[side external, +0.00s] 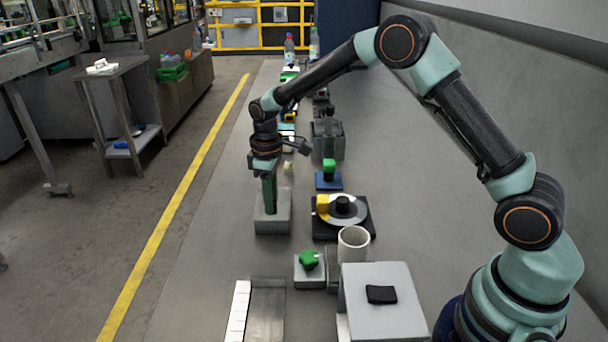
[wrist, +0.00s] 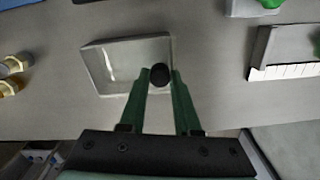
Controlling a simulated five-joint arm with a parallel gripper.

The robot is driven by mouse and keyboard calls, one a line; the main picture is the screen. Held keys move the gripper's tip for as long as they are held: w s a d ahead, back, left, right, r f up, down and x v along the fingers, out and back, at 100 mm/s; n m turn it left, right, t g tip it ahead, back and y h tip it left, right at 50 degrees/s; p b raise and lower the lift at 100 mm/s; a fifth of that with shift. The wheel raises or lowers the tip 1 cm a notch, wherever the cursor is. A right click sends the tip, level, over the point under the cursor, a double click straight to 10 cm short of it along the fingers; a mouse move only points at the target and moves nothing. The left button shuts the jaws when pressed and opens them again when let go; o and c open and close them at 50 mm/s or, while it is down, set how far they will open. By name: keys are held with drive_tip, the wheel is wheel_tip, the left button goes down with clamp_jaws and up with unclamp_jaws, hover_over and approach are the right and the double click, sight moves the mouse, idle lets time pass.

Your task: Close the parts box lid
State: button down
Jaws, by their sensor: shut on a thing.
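The grey parts box (side external: 272,227) stands on the bench below my gripper in the side view. In the wrist view the box (wrist: 100,68) shows as a shallow, pale, rimmed rectangle. A round black knob (wrist: 159,72) sits between my green fingertips, at the box's right side. My gripper (wrist: 160,80) is shut on this knob; in the side view my gripper (side external: 270,210) points straight down with its tips at the box top. The lid's outline and angle are not clear, and the knob is hidden in the side view.
A black reel stand (side external: 325,232) with a yellow piece is right of the box. A green star knob (side external: 309,260) on a grey block, a white cup (side external: 352,244) and a label tray (side external: 266,312) are nearer the camera. The bench left of the box is clear.

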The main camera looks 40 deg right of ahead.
drive_tip(key=shift+w+d, duration=0.4)
drive_tip(key=shift+w, duration=0.05)
drive_tip(key=c, duration=0.6)
unclamp_jaws()
drive_tip(key=shift+r, duration=0.25)
wheel_tip(320, 180, up, 12)
drive_tip(key=shift+f, duration=0.15)
drive_tip(key=shift+s, duration=0.1)
